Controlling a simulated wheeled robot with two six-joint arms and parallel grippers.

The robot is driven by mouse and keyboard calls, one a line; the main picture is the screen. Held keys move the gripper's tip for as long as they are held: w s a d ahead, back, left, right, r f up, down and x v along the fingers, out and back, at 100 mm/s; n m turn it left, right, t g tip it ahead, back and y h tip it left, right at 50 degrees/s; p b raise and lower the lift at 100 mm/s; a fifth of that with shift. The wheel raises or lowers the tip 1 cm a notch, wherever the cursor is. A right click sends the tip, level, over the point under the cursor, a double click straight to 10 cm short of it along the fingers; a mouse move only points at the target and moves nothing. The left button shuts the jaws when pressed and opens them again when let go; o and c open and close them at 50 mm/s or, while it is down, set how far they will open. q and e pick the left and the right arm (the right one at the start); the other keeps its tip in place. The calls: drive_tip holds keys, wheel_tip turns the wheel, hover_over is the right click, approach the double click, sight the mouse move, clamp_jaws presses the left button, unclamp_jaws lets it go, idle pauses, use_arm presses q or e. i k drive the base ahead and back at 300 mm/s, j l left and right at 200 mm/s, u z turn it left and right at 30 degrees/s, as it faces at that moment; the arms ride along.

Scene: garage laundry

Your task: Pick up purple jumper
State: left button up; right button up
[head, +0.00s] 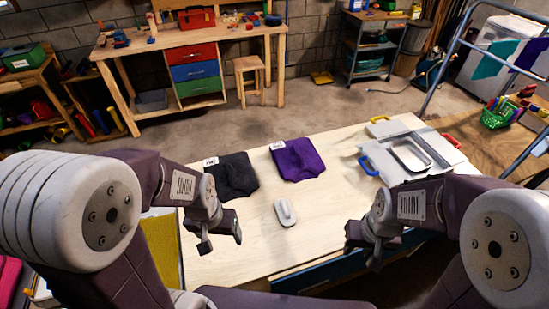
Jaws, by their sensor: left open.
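The purple jumper (298,160) lies folded flat on the light wooden table (330,195), near its far edge, with a white tag at its upper left corner. My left gripper (222,246) is open and empty, in front of and to the left of the jumper, apart from it. My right gripper (367,250) is near the table's front edge, to the right of and nearer than the jumper; whether its fingers are open is too unclear to tell.
A black folded garment (232,175) lies left of the jumper. A white iron-like object (285,212) lies in front of it. A metal tray (411,154) on grey boards stands to the right. A yellow cloth (162,250) is at the left. The table's middle right is clear.

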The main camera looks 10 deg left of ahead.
sight(296, 160)
drive_tip(key=l+u, duration=0.15)
drive_tip(key=u, duration=0.3)
drive_tip(key=l+u, duration=0.2)
drive_tip(key=u, duration=0.2)
drive_tip(key=l+u, duration=0.15)
drive_tip(key=u, duration=0.3)
